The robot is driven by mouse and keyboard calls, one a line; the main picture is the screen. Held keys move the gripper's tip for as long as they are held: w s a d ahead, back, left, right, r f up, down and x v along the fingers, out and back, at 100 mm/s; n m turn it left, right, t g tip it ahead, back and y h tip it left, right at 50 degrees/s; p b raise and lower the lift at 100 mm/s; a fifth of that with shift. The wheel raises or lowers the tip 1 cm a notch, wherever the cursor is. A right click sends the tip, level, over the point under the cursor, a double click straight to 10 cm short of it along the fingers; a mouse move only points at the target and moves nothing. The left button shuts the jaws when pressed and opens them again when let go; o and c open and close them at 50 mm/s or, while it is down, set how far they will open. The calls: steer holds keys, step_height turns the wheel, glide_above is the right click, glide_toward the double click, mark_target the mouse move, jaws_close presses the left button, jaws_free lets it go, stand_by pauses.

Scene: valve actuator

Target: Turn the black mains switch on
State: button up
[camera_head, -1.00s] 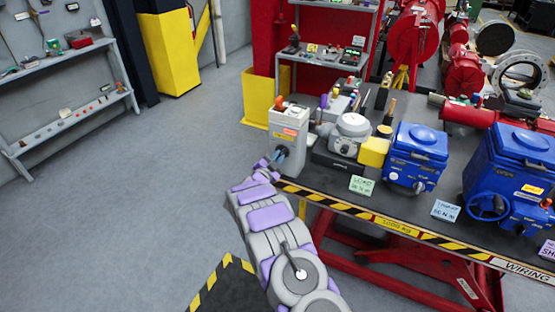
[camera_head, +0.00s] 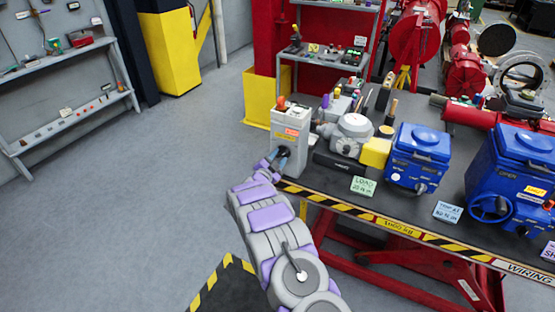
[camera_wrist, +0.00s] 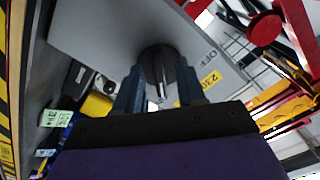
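The black mains switch (camera_wrist: 158,62) is a round knob with a narrow handle on the front of a grey box (camera_head: 290,132). In the wrist view "OFF" is printed on the box's face (camera_wrist: 100,28) beside the knob. My gripper (camera_wrist: 160,92) is open, with one dark finger on each side of the knob's handle. A gap shows between the fingers and the handle, and I cannot tell whether either touches it. In the head view my gripper (camera_head: 279,157) is at the box's front, and the knob is partly hidden behind it.
The box stands at the left end of a dark workbench (camera_head: 330,185) with a striped front edge. A grey actuator (camera_head: 351,137), a yellow block (camera_head: 375,152) and blue actuators (camera_head: 417,158) stand to its right. The floor left of the bench is clear.

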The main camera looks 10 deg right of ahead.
steer(key=p+v, duration=0.2)
steer(key=v, duration=1.5)
steer(key=shift+a, duration=0.15)
